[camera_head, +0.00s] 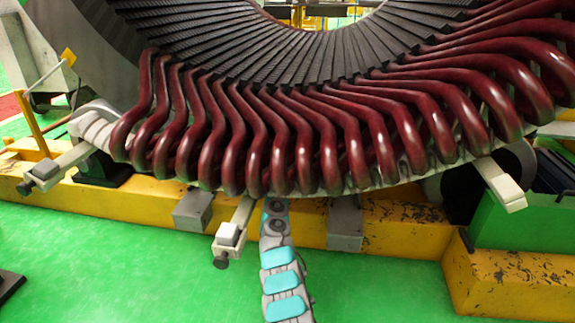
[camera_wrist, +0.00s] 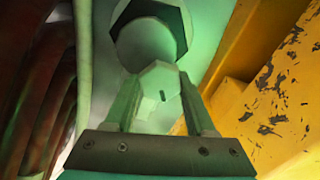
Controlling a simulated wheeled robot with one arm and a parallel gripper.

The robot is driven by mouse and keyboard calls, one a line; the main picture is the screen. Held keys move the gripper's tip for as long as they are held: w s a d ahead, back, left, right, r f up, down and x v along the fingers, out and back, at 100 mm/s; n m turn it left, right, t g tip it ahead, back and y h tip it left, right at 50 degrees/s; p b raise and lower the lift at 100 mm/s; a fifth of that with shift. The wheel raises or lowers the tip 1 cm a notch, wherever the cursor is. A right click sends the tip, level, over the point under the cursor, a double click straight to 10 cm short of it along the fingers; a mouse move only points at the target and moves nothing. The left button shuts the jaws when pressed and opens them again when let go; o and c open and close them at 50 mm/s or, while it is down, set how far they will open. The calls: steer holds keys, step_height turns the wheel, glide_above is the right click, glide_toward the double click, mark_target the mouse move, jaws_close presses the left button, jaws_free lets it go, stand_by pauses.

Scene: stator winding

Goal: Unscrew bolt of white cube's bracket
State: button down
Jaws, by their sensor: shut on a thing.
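In the wrist view my gripper (camera_wrist: 160,100) is shut, with its two fingers on either side of a pale hexagonal bolt head (camera_wrist: 158,82). A round pale shank and a dark hexagonal nut or collar (camera_wrist: 152,22) show behind the head. In the head view a pale bracket arm (camera_head: 242,212) sticks out below the coils, with a white cube (camera_head: 229,233) near its end and a dark knob (camera_head: 221,262) at its tip. My arm rises just right of it, and my gripper is hidden under the coils there. I cannot tell whether the bolt is turning.
Dark red coils (camera_head: 255,150) of the stator hang over my arm. Other bracket arms stick out at the left (camera_head: 60,165) and right (camera_head: 500,185). A yellow beam (camera_head: 400,230) with grey blocks runs behind.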

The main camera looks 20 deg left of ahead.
steer(key=n+p, duration=0.1)
steer(key=n, duration=0.4)
steer(key=shift+a+f+n, duration=0.1)
steer(key=shift+f+n, duration=0.05)
steer(key=shift+n, duration=0.25)
stand_by(0.4)
steer(key=c, duration=0.6)
jaws_free()
steer(key=shift+s+f, duration=0.1)
steer(key=o, duration=0.4)
